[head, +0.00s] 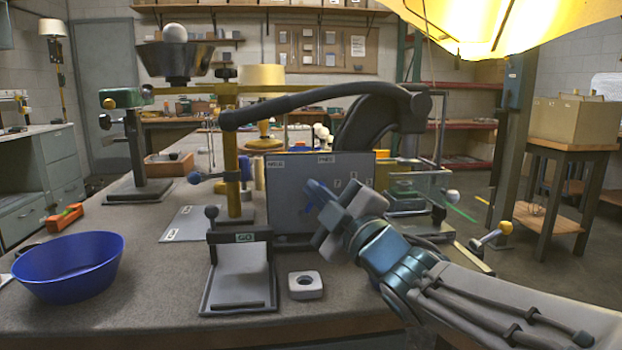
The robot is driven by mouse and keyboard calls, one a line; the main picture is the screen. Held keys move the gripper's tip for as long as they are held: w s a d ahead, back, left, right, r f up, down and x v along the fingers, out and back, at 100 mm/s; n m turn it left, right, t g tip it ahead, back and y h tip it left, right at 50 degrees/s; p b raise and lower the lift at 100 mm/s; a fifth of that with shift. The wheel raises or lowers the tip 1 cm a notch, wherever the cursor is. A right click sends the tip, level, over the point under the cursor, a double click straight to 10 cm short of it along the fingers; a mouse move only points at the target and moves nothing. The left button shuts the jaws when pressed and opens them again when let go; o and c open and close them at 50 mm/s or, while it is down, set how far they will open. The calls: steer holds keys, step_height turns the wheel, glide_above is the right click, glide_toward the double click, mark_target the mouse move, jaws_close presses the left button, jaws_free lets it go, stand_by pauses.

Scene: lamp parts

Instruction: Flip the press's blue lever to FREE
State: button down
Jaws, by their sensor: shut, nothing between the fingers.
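A small blue lever (215,177) with a round knob at its left end sticks out to the left from the yellow-brown post (231,150) near the middle of the bench. No FREE marking can be read on it. My gripper (316,192) is in front of the grey panel (290,200), to the right of the post. Its blue fingertips look shut and empty, well apart from the lever. A low stand marked GO (240,265), with a small dark-knobbed lever, stands in front of the post.
A blue bowl (68,268) sits at the left front, with an orange level (66,218) behind it. A white block with a hole (305,285) lies right of the GO stand. A dark curved arm (310,98) spans above the panel. A yellow lampshade (510,25) hangs at upper right.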

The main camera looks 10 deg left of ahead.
steer(key=v, duration=0.4)
steer(key=shift+s+d+f, duration=0.1)
steer(key=shift+s+f, duration=0.15)
steer(key=shift+f, duration=0.05)
steer(key=shift+p, duration=0.3)
